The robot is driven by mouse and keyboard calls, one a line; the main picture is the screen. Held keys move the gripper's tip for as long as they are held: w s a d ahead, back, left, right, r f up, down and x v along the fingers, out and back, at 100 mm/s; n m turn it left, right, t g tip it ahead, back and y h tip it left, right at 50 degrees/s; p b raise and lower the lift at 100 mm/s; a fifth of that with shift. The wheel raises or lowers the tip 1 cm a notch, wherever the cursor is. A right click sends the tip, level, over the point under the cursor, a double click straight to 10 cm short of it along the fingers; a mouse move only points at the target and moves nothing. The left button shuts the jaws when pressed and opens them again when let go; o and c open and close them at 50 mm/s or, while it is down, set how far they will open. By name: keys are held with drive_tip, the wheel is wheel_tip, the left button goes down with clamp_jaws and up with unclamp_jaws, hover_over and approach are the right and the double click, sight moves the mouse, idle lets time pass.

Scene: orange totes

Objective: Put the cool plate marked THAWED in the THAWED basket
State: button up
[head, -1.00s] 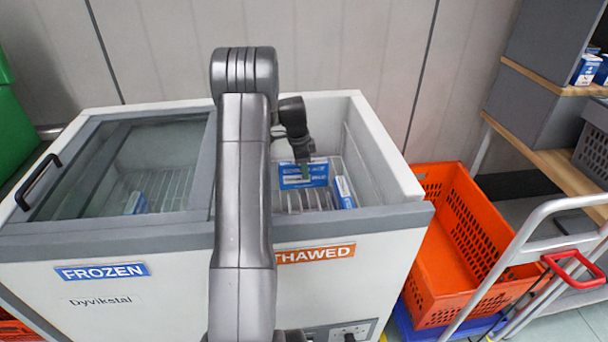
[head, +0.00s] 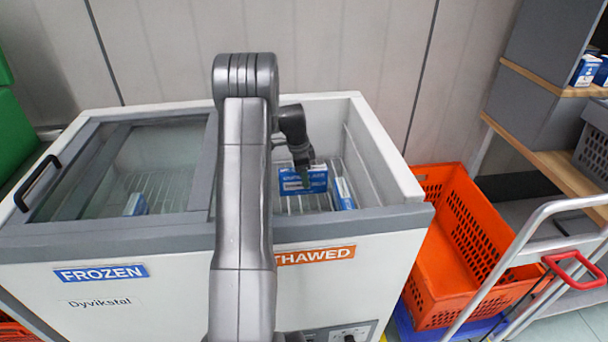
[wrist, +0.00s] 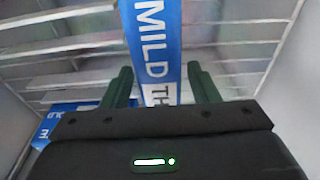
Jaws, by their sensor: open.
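A blue-and-white cool plate (head: 316,181) stands on edge in the white wire basket (head: 309,203) of the freezer's right compartment, above the orange THAWED sign (head: 316,255). My gripper (head: 303,180) is down in this compartment, at that plate. In the wrist view the plate (wrist: 158,45) shows "MILD" and "TH", with the rest of the word hidden. The green fingers of my gripper (wrist: 160,80) stand apart, one on each side of it. A second blue plate (head: 343,193) leans at the basket's right; a blue plate (wrist: 75,107) shows at left in the wrist view.
The left compartment, signed FROZEN (head: 101,274), has a glass lid (head: 85,175) over it and a blue plate (head: 136,204) inside. The freezer walls stand close around my gripper. An orange tote (head: 450,245), trolley and shelves stand to the right.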

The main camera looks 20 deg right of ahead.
drive_tip(key=r, duration=0.4)
drive_tip(key=a+r+p, duration=0.1)
drive_tip(key=r, duration=0.7)
drive_tip(key=shift+w+a, duration=0.25)
drive_tip(key=shift+a, duration=0.15)
drive_tip(key=shift+c, duration=0.4)
